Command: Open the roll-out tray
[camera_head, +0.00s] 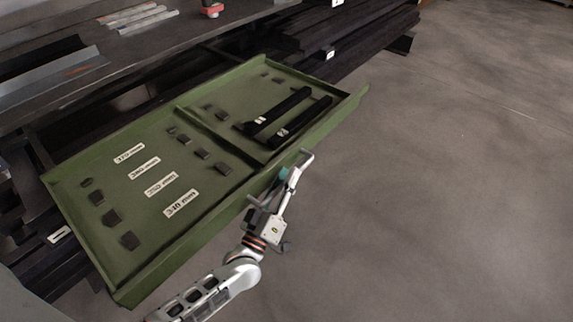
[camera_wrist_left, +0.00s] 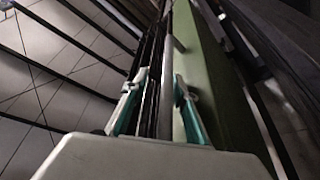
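The roll-out tray (camera_head: 137,262) is a shallow green tray with a divider. It stands out from the rack toward the open floor. A slim grey handle bar (camera_head: 294,184) is at its front side. My left gripper (camera_head: 272,190) is at this handle, beside the tray's front wall. In the left wrist view the grey handle bar (camera_wrist_left: 167,85) runs between the two teal-padded fingers of the gripper (camera_wrist_left: 161,85). The fingers stand apart, with a visible gap on the left of the bar. Whether the right finger touches it I cannot tell. My right gripper is not in view.
The tray holds small dark blocks, white labels (camera_head: 181,204) and two black bars (camera_head: 300,120). Behind it is a dark work surface (camera_head: 150,50) with metal strips and a red item (camera_head: 212,9). Dark stock (camera_head: 340,35) lies on the rack. The grey floor (camera_head: 450,180) at right is clear.

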